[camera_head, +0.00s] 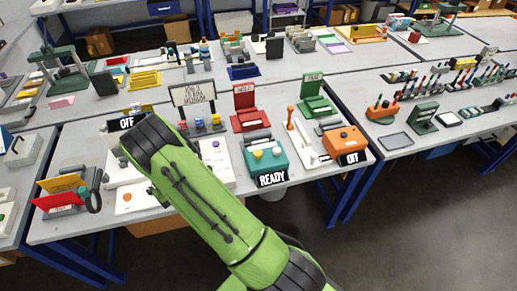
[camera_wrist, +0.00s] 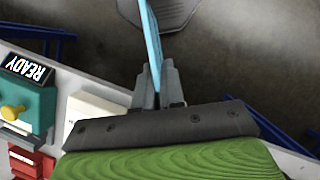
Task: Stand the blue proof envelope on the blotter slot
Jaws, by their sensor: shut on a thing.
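A thin light-blue sheet-like thing, which appears to be the blue proof envelope (camera_wrist: 152,42), is seen nearly edge-on in the wrist view. My gripper (camera_wrist: 157,85) is shut on its lower end in that picture, and the rest sticks out past the fingers. The grey floor shows behind it. In the head view my green arm crosses the front table, and its end hides my gripper and the envelope. I cannot tell for sure which part is the blotter slot.
The teal machine (camera_head: 266,157) with a READY sign stands on the front table (camera_head: 300,178); it also shows in the wrist view (camera_wrist: 28,108). An orange machine (camera_head: 345,140) marked OFF stands right of it. A red-and-yellow holder (camera_head: 62,192) stands at the left.

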